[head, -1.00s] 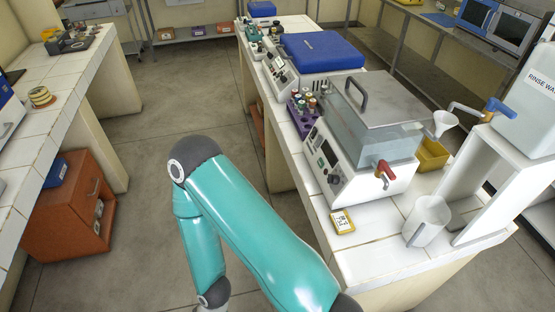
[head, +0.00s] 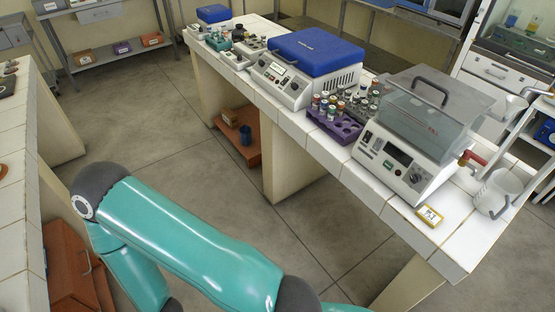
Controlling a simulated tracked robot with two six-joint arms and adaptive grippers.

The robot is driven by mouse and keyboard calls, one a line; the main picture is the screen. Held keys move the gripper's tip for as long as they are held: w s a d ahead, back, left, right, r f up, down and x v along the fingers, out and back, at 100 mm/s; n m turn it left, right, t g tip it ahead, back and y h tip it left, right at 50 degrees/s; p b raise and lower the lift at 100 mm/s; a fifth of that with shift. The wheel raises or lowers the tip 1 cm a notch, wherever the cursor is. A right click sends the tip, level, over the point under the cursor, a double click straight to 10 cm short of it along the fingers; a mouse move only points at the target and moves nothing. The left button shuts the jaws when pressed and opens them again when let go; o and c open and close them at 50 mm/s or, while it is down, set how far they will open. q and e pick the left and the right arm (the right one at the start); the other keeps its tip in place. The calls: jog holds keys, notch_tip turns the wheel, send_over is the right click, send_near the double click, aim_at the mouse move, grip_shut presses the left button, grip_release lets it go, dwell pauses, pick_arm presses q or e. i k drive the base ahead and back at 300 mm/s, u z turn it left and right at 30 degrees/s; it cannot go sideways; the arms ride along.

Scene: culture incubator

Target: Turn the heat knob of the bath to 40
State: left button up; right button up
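The bath (head: 408,132) is a white box with a clear, see-through lid and a dark handle, standing on the white tiled bench at the right in the head view. The scale marks around the knob are too small to read. A red-handled tap sticks out of the bath's right side. A teal arm of mine crosses the lower left, away from the bench. Neither gripper is in view.
A purple rack (head: 346,130) with several capped tubes stands left of the bath. A blue-lidded device (head: 318,52) is farther back. A yellow-framed timer (head: 430,215) and a white jug (head: 497,192) lie near the bench's front right. Floor in front is clear.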

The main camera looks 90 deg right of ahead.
aim_at(415, 178)
jog(key=z, duration=0.25)
jog(key=i, duration=0.5)
jog(key=u, duration=2.85)
jog(key=k, duration=0.45)
jog(key=z, duration=5.7)
